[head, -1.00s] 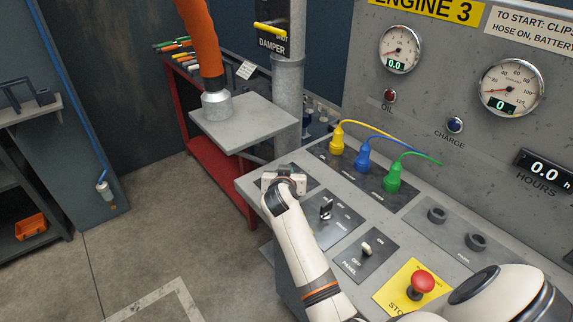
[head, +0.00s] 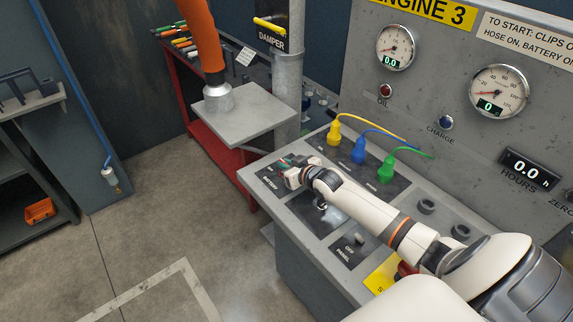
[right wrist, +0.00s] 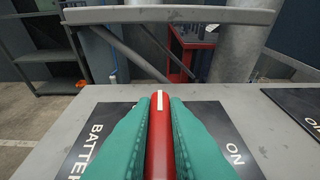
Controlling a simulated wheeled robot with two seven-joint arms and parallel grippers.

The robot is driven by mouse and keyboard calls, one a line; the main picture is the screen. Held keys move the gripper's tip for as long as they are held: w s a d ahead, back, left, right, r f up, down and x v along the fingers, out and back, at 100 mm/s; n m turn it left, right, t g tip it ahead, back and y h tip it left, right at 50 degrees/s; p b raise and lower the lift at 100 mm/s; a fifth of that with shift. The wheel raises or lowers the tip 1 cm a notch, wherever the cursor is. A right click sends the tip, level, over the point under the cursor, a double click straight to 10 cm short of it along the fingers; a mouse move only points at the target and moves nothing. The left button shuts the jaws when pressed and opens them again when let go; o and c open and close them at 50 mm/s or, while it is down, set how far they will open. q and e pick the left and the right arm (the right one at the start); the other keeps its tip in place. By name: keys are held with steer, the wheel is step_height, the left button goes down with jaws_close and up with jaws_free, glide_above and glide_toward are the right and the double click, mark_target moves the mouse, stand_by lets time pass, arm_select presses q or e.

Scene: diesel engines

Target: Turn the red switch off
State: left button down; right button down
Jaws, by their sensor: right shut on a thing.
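The red switch (right wrist: 160,135) is a red bar handle with a white stripe on top. In the right wrist view it points away from the camera, between my right gripper's green fingers (right wrist: 160,110). The fingers press on both its sides. It rises from a black plate (right wrist: 83,150) marked BATTERY and ON. In the head view my right gripper (head: 284,164) is low over this plate at the far left end of the grey console (head: 307,232); the hand largely hides the switch there. My left gripper is not in view.
Yellow (head: 334,133), blue (head: 359,151) and green (head: 386,170) plugs with cables stand close behind my right arm. A panel switch (head: 360,239) sits in front. A grey platform (head: 250,127) with an orange hose (head: 202,40) is beyond the console's left end.

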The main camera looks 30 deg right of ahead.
steer(key=shift+w+r, duration=0.1)
steer(key=shift+r, duration=0.1)
stand_by(0.4)
steer(key=c, duration=1.7)
jaws_free()
steer(key=shift+o, duration=1.3)
steer(key=shift+f, duration=0.15)
steer(key=shift+s, duration=0.55)
steer(key=v, duration=1.1)
steer(key=shift+w+d+b, duration=0.1)
steer(key=shift+d+b, duration=0.15)
steer(key=shift+b, duration=0.1)
